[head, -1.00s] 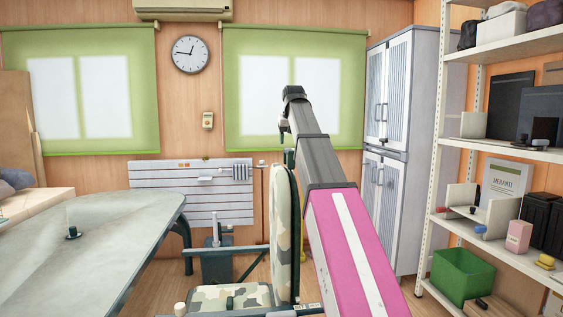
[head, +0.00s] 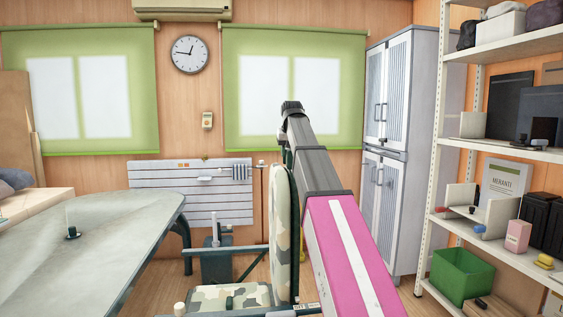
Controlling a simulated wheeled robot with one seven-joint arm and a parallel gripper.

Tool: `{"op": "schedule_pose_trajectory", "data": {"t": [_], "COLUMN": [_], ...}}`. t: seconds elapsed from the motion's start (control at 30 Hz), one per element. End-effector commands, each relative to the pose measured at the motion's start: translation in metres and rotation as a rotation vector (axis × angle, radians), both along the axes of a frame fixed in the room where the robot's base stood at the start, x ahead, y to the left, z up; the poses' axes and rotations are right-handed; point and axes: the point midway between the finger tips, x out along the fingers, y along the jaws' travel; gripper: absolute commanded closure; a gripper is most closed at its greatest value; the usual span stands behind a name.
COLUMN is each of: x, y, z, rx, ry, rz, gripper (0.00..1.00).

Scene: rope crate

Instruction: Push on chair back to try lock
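A chair with a camouflage-patterned back (head: 283,235) stands in the lower middle of the head view. Its back is upright and seen nearly edge-on. Its camouflage seat (head: 230,297) shows at the bottom edge. My pink and grey arm reaches up and forward just right of the chair back and overlaps its top edge in the picture. My gripper is at the arm's far end, by the top of the chair back, mostly hidden behind the dark wrist. Its fingers cannot be made out, and I cannot tell whether it touches the chair back.
A large grey-green table (head: 100,235) fills the left. A shelf rack (head: 437,150) with boxes and a green bin (head: 462,276) stands at the right. A grey cabinet (head: 395,190) stands behind my arm. A slatted board (head: 160,200) is on the back wall.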

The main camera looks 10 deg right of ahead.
Motion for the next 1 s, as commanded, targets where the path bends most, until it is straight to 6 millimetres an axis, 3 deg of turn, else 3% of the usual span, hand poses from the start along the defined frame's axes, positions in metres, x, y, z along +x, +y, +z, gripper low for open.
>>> {"op": "schedule_pose_trajectory", "data": {"t": [0.03, 0.1, 1.0], "x": [0.0000, 0.0000, -0.0001], "y": [0.0000, 0.0000, -0.0021], "z": [0.0001, 0.0001, 0.0003], "rx": [0.000, 0.000, -0.001], "ry": [0.000, 0.000, 0.001], "rz": [0.000, 0.000, 0.001], "gripper": [0.82, 1.00, 1.00]}}
